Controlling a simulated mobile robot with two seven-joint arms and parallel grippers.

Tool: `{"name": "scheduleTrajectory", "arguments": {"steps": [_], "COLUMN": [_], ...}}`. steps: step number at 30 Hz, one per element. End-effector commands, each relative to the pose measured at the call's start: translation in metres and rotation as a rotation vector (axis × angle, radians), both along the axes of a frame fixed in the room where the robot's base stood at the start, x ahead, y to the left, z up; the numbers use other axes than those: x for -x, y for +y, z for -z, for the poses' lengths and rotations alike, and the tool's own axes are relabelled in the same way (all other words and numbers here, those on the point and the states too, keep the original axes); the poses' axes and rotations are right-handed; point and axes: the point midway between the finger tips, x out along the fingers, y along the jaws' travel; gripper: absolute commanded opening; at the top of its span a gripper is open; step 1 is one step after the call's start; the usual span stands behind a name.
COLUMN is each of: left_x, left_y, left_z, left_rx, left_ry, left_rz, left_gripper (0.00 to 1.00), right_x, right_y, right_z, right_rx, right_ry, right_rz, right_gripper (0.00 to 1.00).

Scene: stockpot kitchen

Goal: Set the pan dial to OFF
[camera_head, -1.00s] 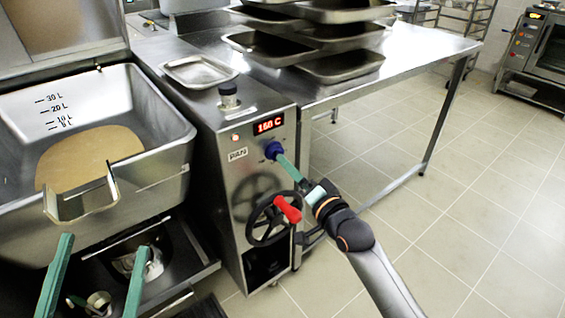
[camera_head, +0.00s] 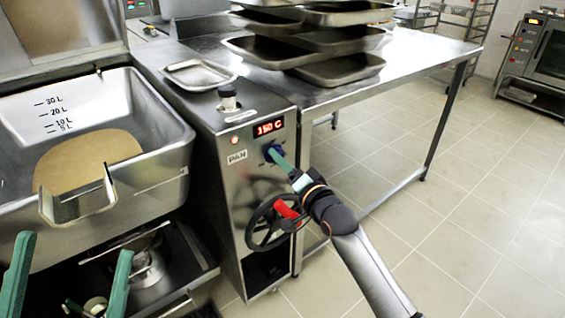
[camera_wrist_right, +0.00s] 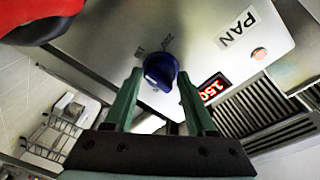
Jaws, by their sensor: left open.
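The blue pan dial (camera_head: 272,152) is on the front of the steel control cabinet, below a red display (camera_head: 268,128) that reads 150 C. The PAN label (camera_head: 237,157) is to its left. My right gripper (camera_head: 279,158) is at the dial. In the right wrist view the dial (camera_wrist_right: 160,70) sits between the green fingertips of my right gripper (camera_wrist_right: 161,76), which appear to touch it on both sides. Scale marks show beside the dial; its pointer is hard to read. My left gripper (camera_head: 70,272) is open and empty, in front of the pan.
A black handwheel with a red handle (camera_head: 287,209) is just below my right gripper. The large tilting pan (camera_head: 165,165) is at left. A steel table (camera_head: 420,62) with stacked trays (camera_head: 340,70) stands behind right.

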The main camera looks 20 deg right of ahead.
Motion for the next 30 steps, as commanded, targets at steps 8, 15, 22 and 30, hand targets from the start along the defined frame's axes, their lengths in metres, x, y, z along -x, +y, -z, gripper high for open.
{"name": "scheduleTrajectory", "arguments": {"steps": [8, 15, 22, 30], "left_x": [0.000, 0.000, 0.000, -0.030], "left_y": [0.000, 0.000, 0.000, 0.005], "left_z": [0.000, 0.000, -0.001, 0.031], "left_rx": [0.000, 0.000, -0.001, 0.001], "left_ry": [0.001, 0.002, 0.003, 0.189], "left_rz": [0.000, 0.000, -0.001, -0.043], "left_gripper": [1.00, 1.00, 1.00, 1.00], "right_x": [0.000, 0.000, 0.000, 0.000], "right_y": [0.000, 0.000, 0.000, -0.001], "right_z": [0.000, 0.000, -0.001, -0.002], "right_rx": [0.000, 0.001, 0.015, 0.127], "right_ry": [0.000, 0.000, -0.005, -0.045], "right_rz": [0.000, 0.000, 0.000, 0.000], "right_gripper": [0.23, 0.00, 0.00, 0.00]}}
